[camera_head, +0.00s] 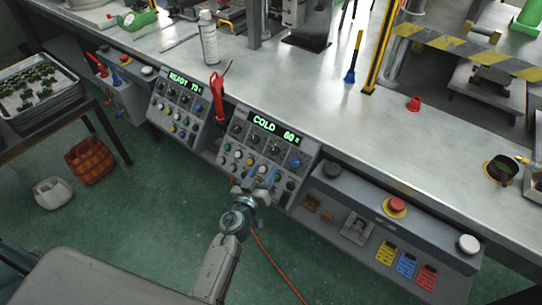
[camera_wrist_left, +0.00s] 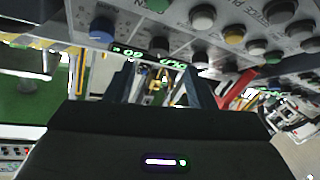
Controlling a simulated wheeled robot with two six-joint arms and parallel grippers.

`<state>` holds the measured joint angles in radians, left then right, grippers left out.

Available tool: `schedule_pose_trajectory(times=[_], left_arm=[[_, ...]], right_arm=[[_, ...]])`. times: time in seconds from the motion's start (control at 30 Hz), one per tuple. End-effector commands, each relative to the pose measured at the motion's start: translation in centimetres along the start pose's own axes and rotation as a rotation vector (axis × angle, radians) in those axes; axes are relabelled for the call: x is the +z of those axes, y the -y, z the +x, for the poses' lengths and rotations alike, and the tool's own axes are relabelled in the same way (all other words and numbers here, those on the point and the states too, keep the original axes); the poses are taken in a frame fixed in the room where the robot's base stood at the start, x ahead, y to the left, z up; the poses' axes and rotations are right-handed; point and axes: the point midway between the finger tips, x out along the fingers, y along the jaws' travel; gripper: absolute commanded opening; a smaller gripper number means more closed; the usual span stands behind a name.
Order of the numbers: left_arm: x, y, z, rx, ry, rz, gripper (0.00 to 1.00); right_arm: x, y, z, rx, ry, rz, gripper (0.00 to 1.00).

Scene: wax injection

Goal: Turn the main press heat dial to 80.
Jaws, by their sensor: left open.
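A sloped control panel (camera_head: 262,160) with several dials and coloured buttons stands at the bench front. Its green display (camera_head: 277,130) reads COLD and what looks like 60. A blue dial (camera_head: 295,162) sits near its right edge. I cannot tell which knob is the main press heat dial. My left gripper (camera_head: 262,177) is open in front of the panel's lower part and hides some knobs there. In the left wrist view the panel (camera_wrist_left: 225,30) appears upside down, with the display (camera_wrist_left: 150,53) behind the open fingers (camera_wrist_left: 163,85). Contact cannot be told.
A second panel (camera_head: 180,110) to the left has a READY display, about 73. A red tool (camera_head: 217,95) stands between the panels. A grey console with a red stop button (camera_head: 396,206) is at the right. A red cable (camera_head: 275,265) crosses the green floor.

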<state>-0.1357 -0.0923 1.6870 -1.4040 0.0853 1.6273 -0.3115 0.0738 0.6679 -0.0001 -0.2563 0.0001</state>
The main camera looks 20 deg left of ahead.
Motion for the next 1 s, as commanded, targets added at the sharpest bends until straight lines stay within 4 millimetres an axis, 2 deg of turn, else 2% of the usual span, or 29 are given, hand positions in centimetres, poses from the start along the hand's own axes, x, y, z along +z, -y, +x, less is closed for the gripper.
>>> schedule_pose_trajectory(times=[0.1,0.33,0.5,0.77,1.0], left_arm=[[0.0,0.0,2.5,0.001,-0.001,0.002,0.49],[0.1,0.1,5.8,-0.001,0.0,0.0,0.49],[0.1,0.1,6.8,-0.001,0.001,0.0,0.49],[0.1,0.1,6.9,-0.001,0.001,0.0,0.49],[0.1,0.1,6.8,-0.001,0.001,0.0,0.05]], right_arm=[[-0.9,0.5,0.1,-0.005,-0.012,0.003,0.36],[-1.4,-0.4,0.4,0.004,-0.018,-0.001,0.36],[-1.0,-0.9,0.5,0.01,-0.012,-0.004,0.36],[-0.6,-1.1,0.4,0.012,-0.006,-0.005,0.36],[-0.4,-0.9,0.5,0.01,-0.003,-0.004,0.36]])
